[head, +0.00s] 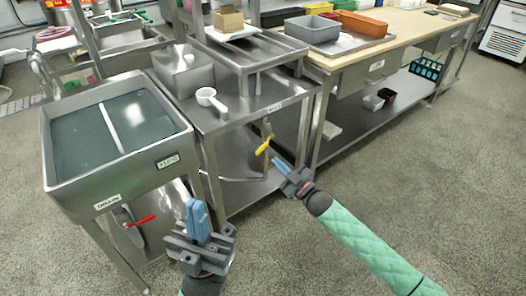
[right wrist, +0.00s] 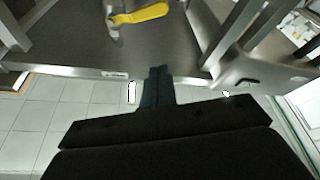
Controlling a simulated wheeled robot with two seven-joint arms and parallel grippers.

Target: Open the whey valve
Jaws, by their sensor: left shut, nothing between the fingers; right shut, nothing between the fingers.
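A valve with a yellow lever handle (head: 263,146) hangs at the front of the steel table, under a small label too small to read. The lever slants down to the left in the head view. In the right wrist view the yellow handle (right wrist: 140,14) shows at the top, beyond my fingers. My right gripper (head: 279,164) is shut and empty, just below and right of the handle, with a small gap showing. Its shut fingers also show in the right wrist view (right wrist: 157,85). My left gripper (head: 197,218) is shut and empty, low in front of the sink.
A red lever (head: 141,220) sits under the steel basin (head: 120,130), near a DRAIN label. A white scoop (head: 211,99) lies on the steel table (head: 245,115). A bent pipe (head: 240,179) runs below the yellow lever. A wooden-topped bench (head: 400,42) stands right; the floor in front is clear.

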